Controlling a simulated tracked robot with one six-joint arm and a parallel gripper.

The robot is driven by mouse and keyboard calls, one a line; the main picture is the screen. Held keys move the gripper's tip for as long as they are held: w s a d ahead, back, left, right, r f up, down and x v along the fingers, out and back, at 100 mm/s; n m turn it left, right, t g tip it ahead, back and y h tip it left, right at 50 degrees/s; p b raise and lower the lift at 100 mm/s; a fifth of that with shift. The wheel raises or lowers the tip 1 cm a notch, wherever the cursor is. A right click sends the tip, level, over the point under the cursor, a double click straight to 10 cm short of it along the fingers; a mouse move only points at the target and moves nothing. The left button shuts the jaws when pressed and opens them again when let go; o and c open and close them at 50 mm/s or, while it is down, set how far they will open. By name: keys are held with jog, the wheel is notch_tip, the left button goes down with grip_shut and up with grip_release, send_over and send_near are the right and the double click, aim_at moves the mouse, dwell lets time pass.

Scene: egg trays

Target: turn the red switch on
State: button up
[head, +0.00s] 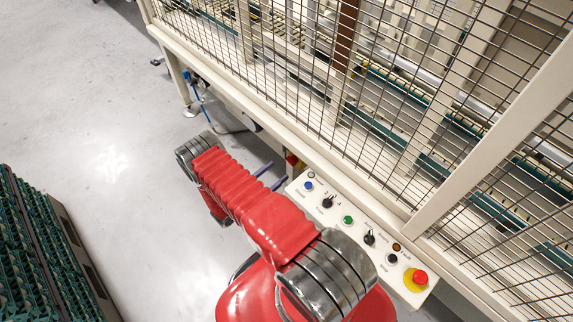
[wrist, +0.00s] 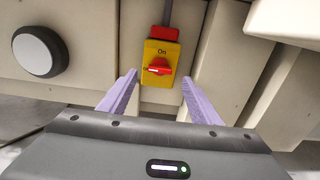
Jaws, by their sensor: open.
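The red switch (wrist: 159,67) is a red knob on a yellow plate (wrist: 153,51) marked "On" above the knob, fixed to a cream frame. Its handle seems to lie roughly crosswise in the wrist view. My gripper (wrist: 159,77) is open and empty, with one purple finger to the left of the switch and one to the right in the picture. The fingers appear clear of the plate, with the switch between and beyond their tips. In the head view my gripper (head: 279,170) points at the machine's lower frame, near a small red part (head: 293,160).
A control panel (head: 318,188) with several buttons and a red emergency stop (head: 420,278) lies right of my arm. A wire-mesh cage (head: 390,70) stands behind it. Green egg trays (head: 30,250) are stacked at lower left. A round black-and-white part (wrist: 37,52) sits left of the switch.

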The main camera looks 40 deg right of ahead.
aim_at(289, 163)
jog(key=shift+w+d, duration=0.1)
jog(key=shift+d, duration=3.35)
